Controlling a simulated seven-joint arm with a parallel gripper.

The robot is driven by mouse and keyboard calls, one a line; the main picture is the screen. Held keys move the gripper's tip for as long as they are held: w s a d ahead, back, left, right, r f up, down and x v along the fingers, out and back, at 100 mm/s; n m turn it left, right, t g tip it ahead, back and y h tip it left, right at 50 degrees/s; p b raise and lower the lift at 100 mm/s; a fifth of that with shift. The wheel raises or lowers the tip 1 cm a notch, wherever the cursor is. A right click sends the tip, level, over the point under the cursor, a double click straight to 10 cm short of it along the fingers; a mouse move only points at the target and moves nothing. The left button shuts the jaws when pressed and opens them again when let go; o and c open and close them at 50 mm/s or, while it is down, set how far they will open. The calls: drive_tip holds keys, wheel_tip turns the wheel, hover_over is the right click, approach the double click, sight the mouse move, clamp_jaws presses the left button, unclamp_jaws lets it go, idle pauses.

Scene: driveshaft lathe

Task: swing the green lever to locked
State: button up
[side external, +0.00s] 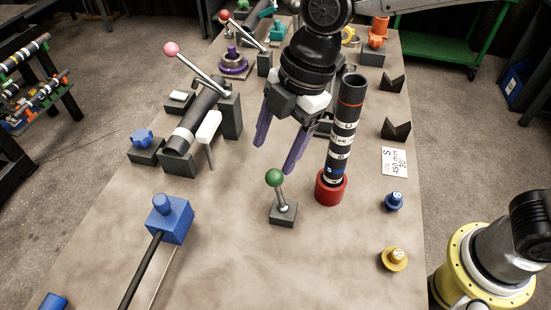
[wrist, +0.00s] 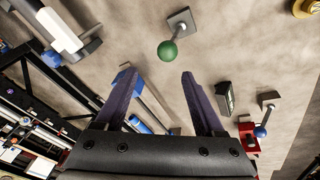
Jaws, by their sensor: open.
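The green lever (side external: 275,178) has a round green knob on a short metal rod that rises from a dark square base on the table. The rod leans a little to the left in the side view. In the wrist view the green knob (wrist: 167,51) shows beyond the fingertips, near the top middle. My gripper (side external: 276,155) is open and empty, with its purple fingers pointing down just above and behind the knob. Its fingers also show in the wrist view (wrist: 159,78), apart from the knob. The lever's locked mark cannot be made out.
A tall dark tube (side external: 345,125) stands upright in a red holder (side external: 331,188) close to the right of my fingers. A grey clamp with a white handle (side external: 209,128) is on the left. A blue block (side external: 170,219) is front left. Bare table lies in front of the lever.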

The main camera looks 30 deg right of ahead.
sight(277, 190)
drive_tip(key=shift+r, duration=0.3)
drive_tip(key=shift+w+a, duration=0.1)
drive_tip(key=c, duration=0.4)
drive_tip(key=shift+w+a+r+m, duration=0.2)
drive_tip(key=shift+w+a+m, duration=0.05)
drive_tip(key=shift+m, duration=0.35)
drive_tip(key=shift+c, duration=1.4)
drive_tip(key=m, duration=0.1)
drive_tip(key=w+a+m, duration=0.1)
drive_tip(key=m, duration=0.1)
drive_tip(key=a+r+m, duration=0.1)
drive_tip(key=shift+w+a+r+m+h, duration=0.1)
drive_tip(key=shift+w+m+h, duration=0.3)
clamp_jaws()
wheel_tip(277, 190, down, 8)
drive_tip(key=m, duration=0.3)
drive_tip(key=shift+s+d+f+m+h, duration=0.2)
drive_tip(key=shift+s+d+m+h, duration=0.05)
drive_tip(key=shift+s+m+h, duration=0.05)
